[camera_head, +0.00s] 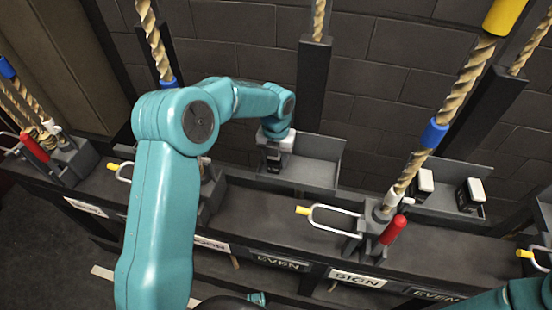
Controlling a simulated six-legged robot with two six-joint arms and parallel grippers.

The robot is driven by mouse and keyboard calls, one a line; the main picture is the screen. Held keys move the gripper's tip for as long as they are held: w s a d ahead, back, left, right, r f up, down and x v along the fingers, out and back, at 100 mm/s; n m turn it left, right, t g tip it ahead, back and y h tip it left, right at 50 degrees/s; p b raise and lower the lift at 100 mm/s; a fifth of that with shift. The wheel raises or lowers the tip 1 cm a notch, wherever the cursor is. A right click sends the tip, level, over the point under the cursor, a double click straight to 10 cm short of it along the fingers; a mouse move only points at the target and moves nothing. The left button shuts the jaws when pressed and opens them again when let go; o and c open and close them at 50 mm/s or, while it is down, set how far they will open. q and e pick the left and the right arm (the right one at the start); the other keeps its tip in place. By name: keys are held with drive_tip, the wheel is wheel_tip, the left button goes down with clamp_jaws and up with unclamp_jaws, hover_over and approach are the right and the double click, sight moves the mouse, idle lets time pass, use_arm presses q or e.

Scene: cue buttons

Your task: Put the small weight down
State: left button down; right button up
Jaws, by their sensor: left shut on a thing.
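My left gripper (276,148) reaches down from the teal arm at the upper middle and is shut on a small weight (273,162). The weight is a small dark block, mostly hidden by the gripper. It is at the left part of a grey open tray (315,172) against the brick wall. I cannot tell whether the weight touches the tray floor. Part of my right arm shows at the lower right corner, but its gripper is out of view.
Two more dark blocks with white tops, one left (422,186) and one right (470,195), stand in another tray at the right. Thick ropes, a red-handled lever (392,230) and wire loops rise along the dark ledge. Labels such as SIGN (357,279) and EVEN (279,262) line its front.

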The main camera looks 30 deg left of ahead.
idle(0.3)
use_arm(q)
drive_tip(key=c, duration=0.9)
unclamp_jaws()
drive_tip(key=shift+f, duration=0.1)
drive_tip(key=shift+o, duration=0.2)
wheel_tip(320, 180, up, 12)
drive_tip(key=shift+r+p, duration=0.15)
drive_tip(key=shift+p, duration=0.95)
drive_tip(key=shift+s, duration=0.15)
